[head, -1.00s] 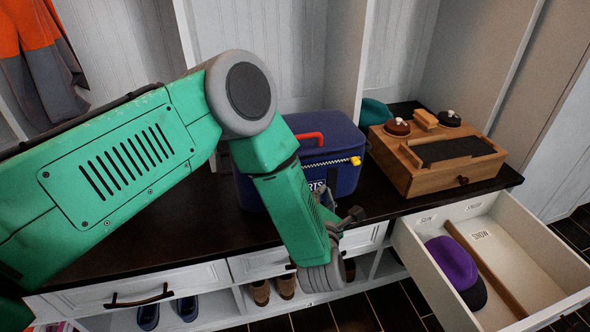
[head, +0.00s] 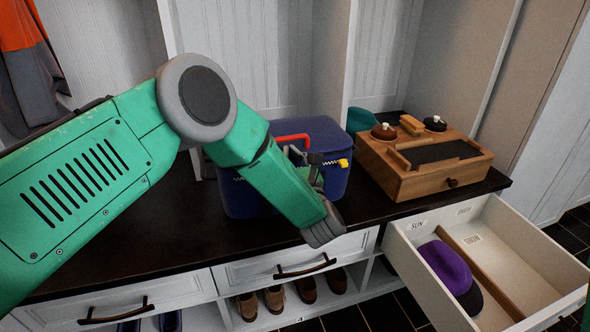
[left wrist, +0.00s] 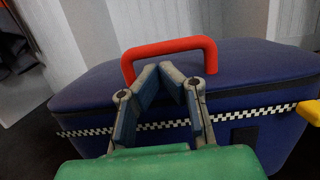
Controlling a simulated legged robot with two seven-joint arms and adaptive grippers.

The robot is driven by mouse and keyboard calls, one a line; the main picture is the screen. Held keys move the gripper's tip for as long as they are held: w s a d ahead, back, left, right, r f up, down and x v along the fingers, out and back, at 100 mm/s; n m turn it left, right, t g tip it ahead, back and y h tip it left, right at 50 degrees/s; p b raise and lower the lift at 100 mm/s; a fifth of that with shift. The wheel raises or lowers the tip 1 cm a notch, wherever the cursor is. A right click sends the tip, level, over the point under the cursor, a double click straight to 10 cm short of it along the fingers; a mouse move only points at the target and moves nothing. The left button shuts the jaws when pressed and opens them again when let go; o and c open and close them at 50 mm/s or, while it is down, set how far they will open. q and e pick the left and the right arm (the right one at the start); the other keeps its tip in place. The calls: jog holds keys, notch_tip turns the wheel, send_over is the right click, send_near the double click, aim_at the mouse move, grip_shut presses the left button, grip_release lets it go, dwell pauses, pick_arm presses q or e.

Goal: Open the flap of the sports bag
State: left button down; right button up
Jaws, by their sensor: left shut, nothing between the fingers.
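The sports bag (head: 335,190) is a dark blue box-shaped bag on the dark bench top, with its flap (left wrist: 255,62) down. A red handle (head: 291,138) arches on its top and shows large in the left wrist view (left wrist: 168,47). A checkered zip line runs round the bag under the flap, with a yellow zip pull (head: 343,162) at the right; it also shows in the left wrist view (left wrist: 310,111). My left gripper (head: 308,160) is shut and empty at the bag's front, its fingertips (left wrist: 172,72) appearing just before the handle's opening. Contact is unclear. My right gripper is out of view.
A wooden box (head: 420,170) with brushes and tins stands right of the bag. An open white drawer (head: 510,265) with a purple cap (head: 447,268) juts out at the right. Shoes (head: 273,299) sit below the bench. The bench top left of the bag is clear.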

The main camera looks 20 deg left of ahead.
pick_arm(q)
jog(key=shift+w+d+r, duration=0.15)
jog(key=shift+w, duration=0.25)
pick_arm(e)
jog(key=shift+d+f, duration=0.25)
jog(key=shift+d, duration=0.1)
pick_arm(q)
jog(key=shift+a, duration=0.2)
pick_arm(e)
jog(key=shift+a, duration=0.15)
